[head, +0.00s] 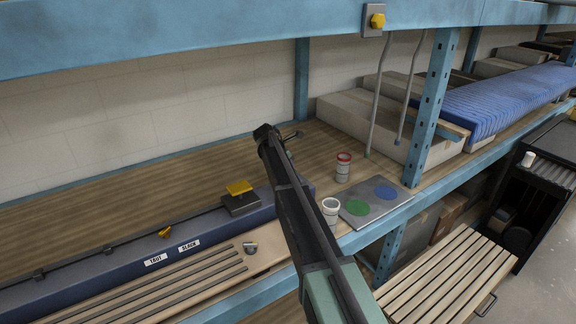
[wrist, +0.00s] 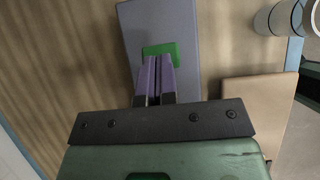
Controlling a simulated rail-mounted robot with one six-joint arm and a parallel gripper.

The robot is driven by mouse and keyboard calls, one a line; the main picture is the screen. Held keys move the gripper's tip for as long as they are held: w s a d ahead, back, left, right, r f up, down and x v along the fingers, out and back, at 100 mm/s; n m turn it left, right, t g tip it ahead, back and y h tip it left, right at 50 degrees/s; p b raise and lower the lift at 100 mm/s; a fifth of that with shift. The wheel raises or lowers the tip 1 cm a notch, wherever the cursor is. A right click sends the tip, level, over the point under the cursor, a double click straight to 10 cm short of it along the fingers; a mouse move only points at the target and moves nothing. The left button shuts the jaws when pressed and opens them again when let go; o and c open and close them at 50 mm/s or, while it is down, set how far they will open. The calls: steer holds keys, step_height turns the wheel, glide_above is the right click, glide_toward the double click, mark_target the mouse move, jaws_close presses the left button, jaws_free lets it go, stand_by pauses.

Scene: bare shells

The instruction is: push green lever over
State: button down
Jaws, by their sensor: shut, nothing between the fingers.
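The green lever (wrist: 160,49) shows in the wrist view as a small green block on a blue-grey housing (wrist: 138,20). My gripper (wrist: 157,58) is shut and empty, its two purple fingers side by side. The fingertips overlap the near edge of the green piece in the picture; I cannot tell whether they touch it. In the head view my arm hides the lever and the gripper. The right end of the blue housing (head: 308,187) shows beside my arm there.
A white can (head: 331,212), a red-rimmed can (head: 343,170) and a grey plate (head: 384,209) with green and blue discs stand right of my arm. A yellow lever (head: 239,187) sits on a dark block to the left. A shelf post (head: 432,110) rises at right.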

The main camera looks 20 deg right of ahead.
steer(key=shift+s+a+f, duration=0.1)
steer(key=shift+a+f, duration=0.05)
steer(key=shift+a, duration=0.3)
steer(key=shift+s+a+f, duration=0.1)
steer(key=shift+a, duration=0.35)
steer(key=p+v, duration=1.1)
steer(key=v, duration=0.2)
steer(key=shift+d+r, duration=0.3)
steer(key=shift+r, duration=0.05)
